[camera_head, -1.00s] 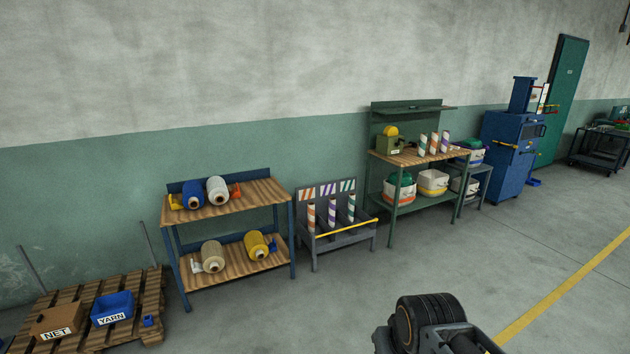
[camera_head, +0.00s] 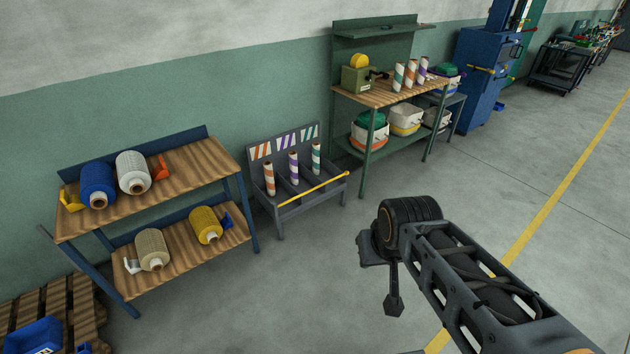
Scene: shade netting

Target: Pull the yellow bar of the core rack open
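The core rack (camera_head: 281,222) is a low grey stand on the floor against the wall. Its back panel carries orange, purple and teal striped patches, and three striped cores stand in it. The yellow bar (camera_head: 314,189) runs across the front of the rack, close against it, with a round knob at its right end. My arm reaches in from the lower right, well in front of the rack and apart from the bar. A dark piece hangs below its end joint; I cannot make out the gripper's fingers clearly.
A wood-topped shelf with yarn cones (camera_head: 204,157) stands left of the rack. A green workbench (camera_head: 385,92) with cores and buckets stands to its right. A pallet (camera_head: 60,300) lies at lower left. The floor before the rack is clear.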

